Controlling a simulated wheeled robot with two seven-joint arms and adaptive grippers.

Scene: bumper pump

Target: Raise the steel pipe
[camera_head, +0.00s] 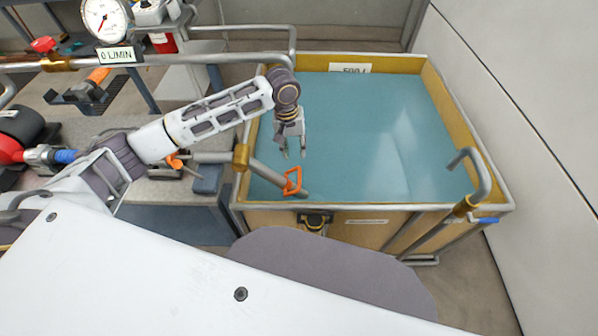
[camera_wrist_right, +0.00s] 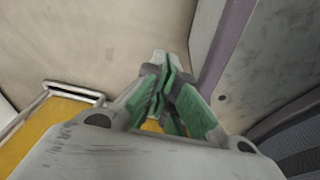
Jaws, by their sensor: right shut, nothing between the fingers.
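A grey steel pipe (camera_head: 265,174) slopes down to the right from a brass collar (camera_head: 241,157) at the left rim of the tank. An orange handle (camera_head: 292,182) stands on it near its lower end, over the blue water. My left gripper (camera_head: 294,153) hangs above the handle, fingers pointing down. Its two fingers are apart with nothing between them, and a gap shows between the tips and the handle. My right gripper (camera_wrist_right: 163,72) shows only in the right wrist view; its green-padded fingers are together and empty.
The tank (camera_head: 472,159) with yellow inner walls holds blue water. A second bent pipe (camera_head: 482,180) stands at its right front corner. A flow gauge (camera_head: 105,18) sits at the upper left above a grey bench. A pale wall (camera_head: 530,95) closes the right side.

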